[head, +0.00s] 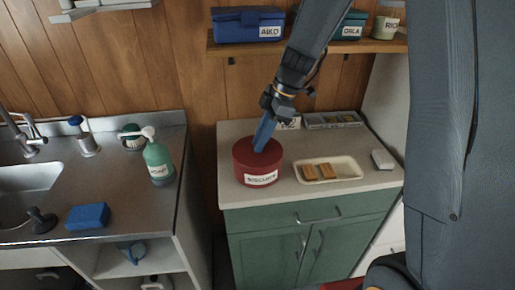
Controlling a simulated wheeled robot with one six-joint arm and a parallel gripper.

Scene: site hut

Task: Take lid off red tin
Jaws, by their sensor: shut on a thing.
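The red tin (245,172) stands upright on the counter, left of its middle, with a white label reading "BISCUITS" facing me. Its red lid (243,148) shows at the top, and I see no clear gap between lid and tin. My gripper (260,149) reaches down from above right with its blue fingers at the top of the tin. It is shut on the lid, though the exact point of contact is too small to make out.
A cream tray (342,169) with brown biscuits (318,171) lies right of the tin. A shelf (340,46) with labelled boxes hangs above. A sink unit with a soap bottle (158,160) is left, across a gap.

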